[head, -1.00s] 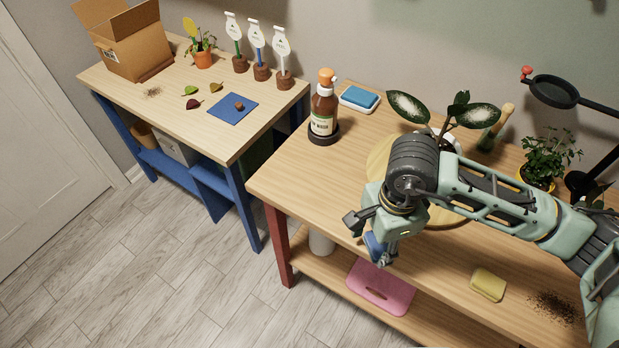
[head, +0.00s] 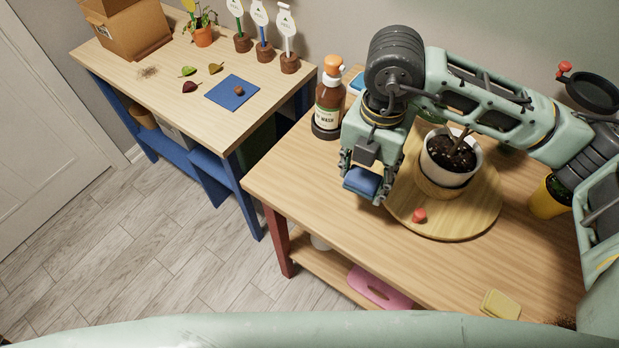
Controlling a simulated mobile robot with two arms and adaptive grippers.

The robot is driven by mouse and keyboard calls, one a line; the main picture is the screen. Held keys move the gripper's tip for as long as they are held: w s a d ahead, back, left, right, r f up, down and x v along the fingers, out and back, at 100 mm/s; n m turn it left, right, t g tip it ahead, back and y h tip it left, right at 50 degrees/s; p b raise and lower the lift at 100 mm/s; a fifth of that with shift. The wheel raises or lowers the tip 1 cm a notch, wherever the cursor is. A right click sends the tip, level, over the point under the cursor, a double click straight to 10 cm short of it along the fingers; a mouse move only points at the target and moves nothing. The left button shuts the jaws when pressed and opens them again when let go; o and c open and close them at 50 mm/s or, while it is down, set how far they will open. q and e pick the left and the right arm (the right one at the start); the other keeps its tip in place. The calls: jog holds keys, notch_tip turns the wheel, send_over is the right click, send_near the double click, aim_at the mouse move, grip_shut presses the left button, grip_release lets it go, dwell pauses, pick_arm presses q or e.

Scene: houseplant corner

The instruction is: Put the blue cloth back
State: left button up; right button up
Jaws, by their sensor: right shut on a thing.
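My right gripper (head: 366,188) is shut on a folded blue cloth (head: 361,182) and holds it above the front left part of the right-hand wooden table (head: 310,205). The gripper's fingers cover part of the cloth. A blue item (head: 356,84) shows at the back of that table behind the bottle, mostly hidden by my right arm. My left gripper is not in view.
A brown bottle (head: 328,95) stands just left of my right gripper. A potted plant (head: 448,165) stands on a round board (head: 470,219) with a red piece (head: 419,215) on it. A yellow cloth (head: 499,304) lies at the front right. The table's front left is clear.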

jog(key=shift+w+r+m, duration=0.15)
jog(key=shift+w+m, duration=0.05)
jog(key=shift+m, duration=0.3)
jog(key=shift+w+a, duration=0.1)
jog(key=shift+a, duration=0.05)
jog(key=p, duration=0.4)
send_over(308, 186)
jog(key=shift+m, duration=0.3)
notch_tip(308, 186, down, 7)
jog(key=shift+r, duration=0.2)
notch_tip(308, 186, down, 4)
jog(key=shift+f+p, duration=0.1)
jog(key=shift+p, duration=0.55)
jog(key=shift+f, duration=0.1)
jog(key=o, duration=1.1)
